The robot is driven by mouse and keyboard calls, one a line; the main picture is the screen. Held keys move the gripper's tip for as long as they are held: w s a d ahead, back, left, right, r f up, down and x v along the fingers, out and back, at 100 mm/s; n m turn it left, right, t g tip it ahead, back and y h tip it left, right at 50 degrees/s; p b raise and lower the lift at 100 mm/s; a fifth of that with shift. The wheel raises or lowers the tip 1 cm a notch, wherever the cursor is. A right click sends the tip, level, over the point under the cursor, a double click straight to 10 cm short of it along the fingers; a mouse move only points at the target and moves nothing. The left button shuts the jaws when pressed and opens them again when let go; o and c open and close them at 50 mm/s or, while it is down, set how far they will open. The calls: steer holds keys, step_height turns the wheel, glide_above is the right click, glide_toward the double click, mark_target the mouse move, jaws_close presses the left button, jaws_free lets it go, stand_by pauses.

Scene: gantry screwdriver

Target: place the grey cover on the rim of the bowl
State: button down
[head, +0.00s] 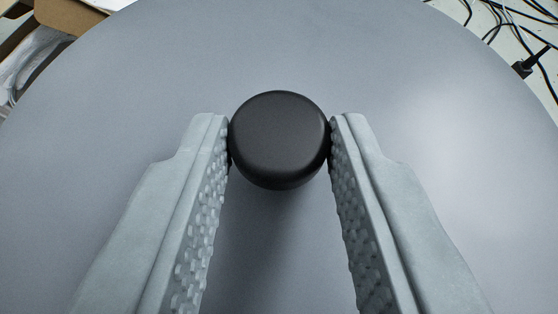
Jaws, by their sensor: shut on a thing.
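The grey cover (430,150) appears as a wide, smooth round disc that fills most of the head view. A dark, rounded knob (279,138) stands near the middle of it, at the upper centre of the picture. My gripper (280,142) is shut on the knob, with one pale, studded finger touching each side. A soft shadow falls on the disc below the knob. The join between knob and disc is hidden. The bowl is not in view, and I cannot tell what lies under the cover.
Black cables (505,22) and a plug (522,68) lie on a pale surface beyond the disc at the upper right. A brown cardboard piece (68,18) and clear plastic wrap (32,52) show at the upper left. The top of the disc is otherwise bare.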

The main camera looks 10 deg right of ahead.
steer(key=c, duration=1.1)
jaws_free()
steer(key=shift+o, duration=0.2)
steer(key=shift+r, duration=0.1)
steer(key=shift+r, duration=0.5)
steer(key=v, duration=1.2)
